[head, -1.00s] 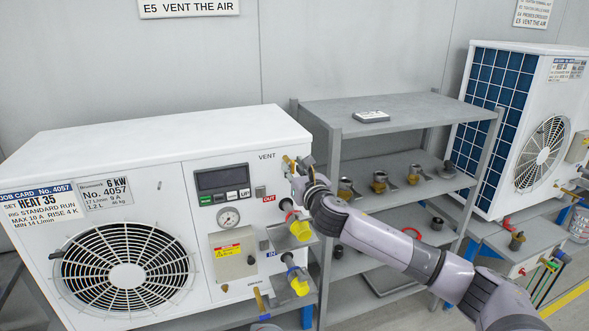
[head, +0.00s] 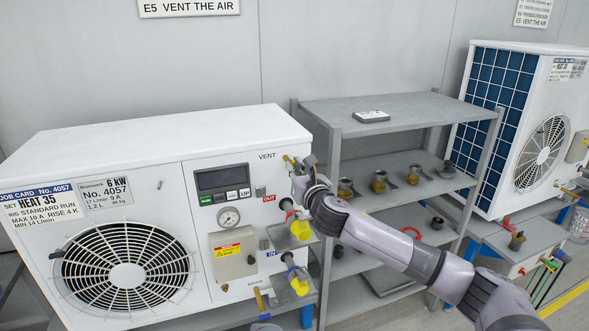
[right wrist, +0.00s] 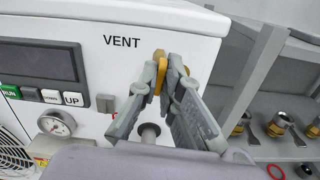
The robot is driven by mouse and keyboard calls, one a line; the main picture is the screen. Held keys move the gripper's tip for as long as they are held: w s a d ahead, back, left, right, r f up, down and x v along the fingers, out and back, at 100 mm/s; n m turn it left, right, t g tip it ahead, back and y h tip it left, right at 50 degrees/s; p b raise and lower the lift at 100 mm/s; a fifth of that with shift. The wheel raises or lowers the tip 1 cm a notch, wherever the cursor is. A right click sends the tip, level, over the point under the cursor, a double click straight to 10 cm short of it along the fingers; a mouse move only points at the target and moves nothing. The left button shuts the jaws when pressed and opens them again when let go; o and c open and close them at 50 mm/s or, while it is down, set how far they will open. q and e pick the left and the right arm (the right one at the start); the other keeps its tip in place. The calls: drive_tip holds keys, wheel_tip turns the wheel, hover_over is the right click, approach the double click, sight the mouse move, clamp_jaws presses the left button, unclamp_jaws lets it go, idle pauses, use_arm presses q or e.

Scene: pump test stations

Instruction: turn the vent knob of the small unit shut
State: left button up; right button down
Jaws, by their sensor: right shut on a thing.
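The small unit (head: 150,140) is a white box with a fan grille, a display and a job card for No. 4057. Its brass vent knob (head: 288,161) sits at the upper right of the front, near the VENT label. In the right wrist view the knob (right wrist: 160,75) shows partly between the fingers, beside the word VENT. My right gripper (head: 299,165) is at the knob, and its fingers (right wrist: 168,85) are shut on it. The fingers hide most of the knob, so I cannot tell its turn angle. My left gripper is not in view.
Yellow caps (head: 300,230) hang on the OUT and IN ports below my right gripper. A grey shelf (head: 400,112) with several brass fittings stands right of the unit. A larger unit (head: 540,140) stands at the far right.

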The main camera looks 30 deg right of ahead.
drive_tip(key=shift+d+f+m, duration=0.1)
drive_tip(key=shift+f+m, duration=0.05)
drive_tip(key=shift+m, duration=8.25)
drive_tip(key=c, duration=1.8)
unclamp_jaws()
drive_tip(key=shift+o, duration=0.2)
